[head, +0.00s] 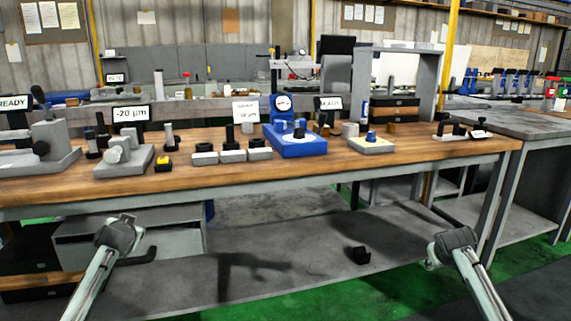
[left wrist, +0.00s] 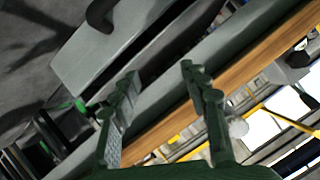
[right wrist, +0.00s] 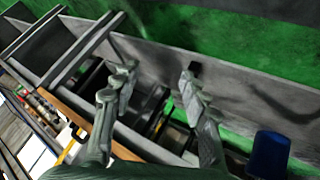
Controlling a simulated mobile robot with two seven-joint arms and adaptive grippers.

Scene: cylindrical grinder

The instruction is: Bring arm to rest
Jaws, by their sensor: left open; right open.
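My left gripper (left wrist: 158,78) is open, with nothing between its fingers in the left wrist view. In the head view my left arm's end (head: 120,233) is low at the left, in front of the workbench (head: 300,180) and below its top. My right gripper (right wrist: 158,74) is open and empty in the right wrist view. In the head view my right arm's end (head: 455,243) is low at the right, also below the bench top. Neither arm visibly touches the bench.
On the bench stand a blue gauge stand (head: 295,140), a grey block with a blue knob (head: 371,144), a "-20 µm" display (head: 131,114) and grey fixtures. A grey drawer unit (head: 175,238) is under the bench at left. A small black object (head: 361,256) lies on the lower shelf.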

